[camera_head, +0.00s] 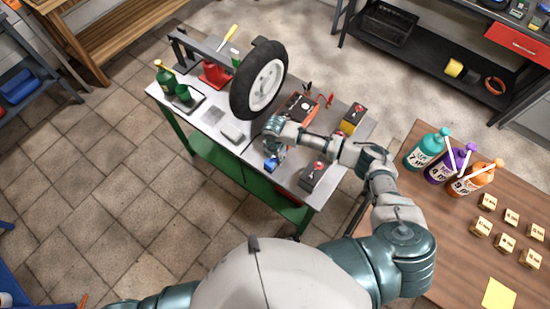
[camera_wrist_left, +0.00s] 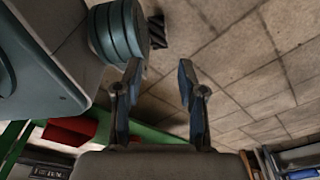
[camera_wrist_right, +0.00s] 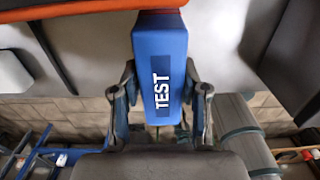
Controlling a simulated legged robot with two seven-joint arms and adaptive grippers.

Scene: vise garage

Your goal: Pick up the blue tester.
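The blue tester (camera_head: 271,165) is at the front edge of the metal-topped workbench, partly hidden by my right gripper (camera_head: 277,152). In the right wrist view the tester (camera_wrist_right: 161,60), marked TEST, extends between the two fingers of my right gripper (camera_wrist_right: 160,95). The fingers stand spread on either side of it, with a gap on the left; contact on the right is unclear. My left gripper (camera_wrist_left: 159,85) is open and empty over the tiled floor. It is out of the head view.
The workbench (camera_head: 215,122) holds a wheel (camera_head: 259,80), a battery with clamps (camera_head: 299,107), a yellow-and-black box (camera_head: 352,118) and a grey box with a red knob (camera_head: 313,176). A wooden table (camera_head: 440,205) with bottles (camera_head: 427,149) and small labelled blocks stands at right.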

